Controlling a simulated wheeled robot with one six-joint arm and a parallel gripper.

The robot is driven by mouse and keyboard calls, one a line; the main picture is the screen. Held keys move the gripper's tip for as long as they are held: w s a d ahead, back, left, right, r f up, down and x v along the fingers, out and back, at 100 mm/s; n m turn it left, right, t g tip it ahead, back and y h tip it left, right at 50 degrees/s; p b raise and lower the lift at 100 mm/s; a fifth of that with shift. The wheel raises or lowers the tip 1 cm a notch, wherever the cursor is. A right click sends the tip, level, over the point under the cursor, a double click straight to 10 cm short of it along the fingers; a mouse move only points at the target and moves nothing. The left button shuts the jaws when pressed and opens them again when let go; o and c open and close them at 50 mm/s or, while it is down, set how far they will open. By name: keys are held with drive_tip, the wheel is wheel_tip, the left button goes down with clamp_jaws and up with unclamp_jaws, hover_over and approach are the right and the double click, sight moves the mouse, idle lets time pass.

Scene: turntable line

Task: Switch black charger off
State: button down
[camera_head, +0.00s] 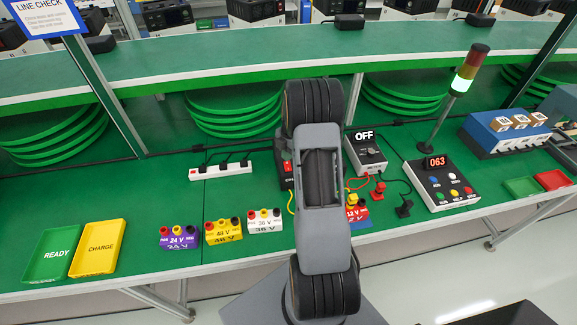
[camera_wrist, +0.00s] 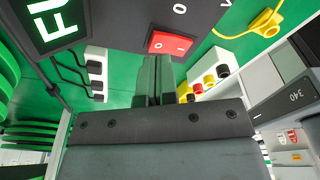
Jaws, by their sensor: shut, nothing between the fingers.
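The black charger (camera_head: 284,180) stands on the green bench, mostly hidden behind my arm in the head view; its red switch (camera_head: 287,168) just shows. In the wrist view the black charger (camera_wrist: 120,22) fills the top, with a green lit display reading "FU", cut off by the frame. Its red rocker switch (camera_wrist: 171,43), marked with a line and a circle, is on the face in front of my fingers. My gripper (camera_wrist: 152,62) is shut and empty, its tips close to the switch's lower left corner. I cannot tell whether they touch. The gripper is hidden in the head view.
A grey charger (camera_head: 367,158) showing "OFF" stands right of my arm. A white power strip (camera_head: 221,170) lies left. Battery blocks, including a white one (camera_head: 264,221), line the front. A control box (camera_head: 440,185) with a signal light (camera_head: 465,75) is at right.

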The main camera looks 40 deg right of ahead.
sight(287, 162)
drive_tip(key=shift+f+b, duration=1)
drive_tip(key=shift+f, duration=0.2)
idle(0.5)
drive_tip(key=shift+r, duration=0.15)
drive_tip(key=shift+r+p, duration=1.8)
drive_tip(key=shift+r, duration=1.65)
